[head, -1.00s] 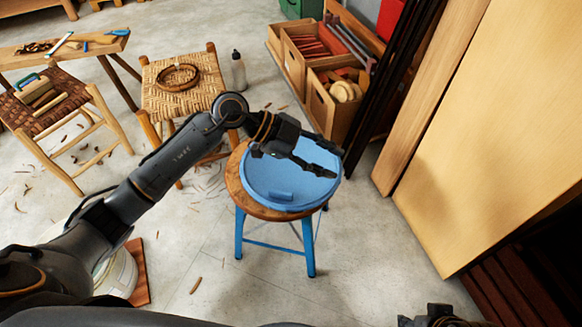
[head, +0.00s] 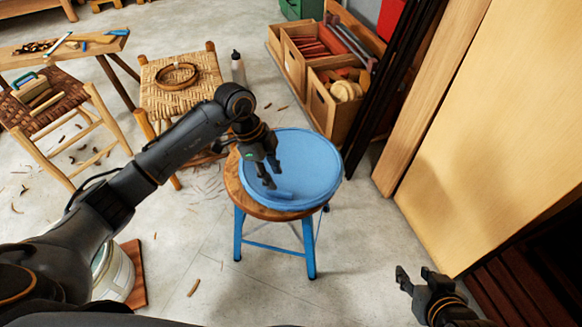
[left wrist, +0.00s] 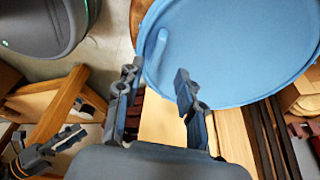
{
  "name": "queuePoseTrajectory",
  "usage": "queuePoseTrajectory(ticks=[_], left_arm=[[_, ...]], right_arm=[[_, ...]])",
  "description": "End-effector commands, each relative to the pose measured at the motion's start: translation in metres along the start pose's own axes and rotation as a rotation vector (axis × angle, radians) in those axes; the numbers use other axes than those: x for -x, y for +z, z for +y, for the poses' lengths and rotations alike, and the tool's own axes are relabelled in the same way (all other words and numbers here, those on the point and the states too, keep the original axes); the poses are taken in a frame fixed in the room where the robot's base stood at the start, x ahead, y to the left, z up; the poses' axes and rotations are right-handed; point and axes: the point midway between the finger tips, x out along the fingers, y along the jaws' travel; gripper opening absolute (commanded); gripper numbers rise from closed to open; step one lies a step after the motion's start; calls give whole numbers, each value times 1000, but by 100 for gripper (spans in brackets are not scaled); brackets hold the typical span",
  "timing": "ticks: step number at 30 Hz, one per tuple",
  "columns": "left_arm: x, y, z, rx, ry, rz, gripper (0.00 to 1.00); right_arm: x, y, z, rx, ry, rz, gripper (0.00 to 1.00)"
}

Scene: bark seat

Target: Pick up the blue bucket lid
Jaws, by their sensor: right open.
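The blue bucket lid (head: 312,165) lies flat on a round wooden stool (head: 232,190) with blue legs. It has a raised blue grip (head: 283,195) near its front edge. My left gripper (head: 267,178) is over the left front part of the lid, fingers pointing down close to the grip. In the left wrist view the lid (left wrist: 240,50) fills the upper right, and its grip (left wrist: 155,52) appears between the open fingertips (left wrist: 158,78). Whether the fingers touch the lid cannot be told. My right gripper (head: 417,280) is open and empty at the lower right, away from the stool.
Wooden crates (head: 335,100) stand behind the stool. Tall boards (head: 480,130) lean at the right.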

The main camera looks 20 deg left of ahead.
Motion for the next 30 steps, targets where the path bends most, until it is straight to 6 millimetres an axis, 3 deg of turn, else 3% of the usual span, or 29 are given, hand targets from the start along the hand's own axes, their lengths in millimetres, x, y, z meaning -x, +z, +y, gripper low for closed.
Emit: queuePoseTrajectory(ticks=[7, 19, 30], left_arm=[[-13, 0, 1, 0, 0, 1, 38], [-51, 0, 5, 1, -1, 1, 38], [-55, 0, 5, 0, -1, 1, 36]], right_arm=[[-4, -19, -2, 2, -5, 95, 40], [2, -92, -13, 5, -27, 465, 40], [6, -101, -14, 5, -30, 510, 40]])
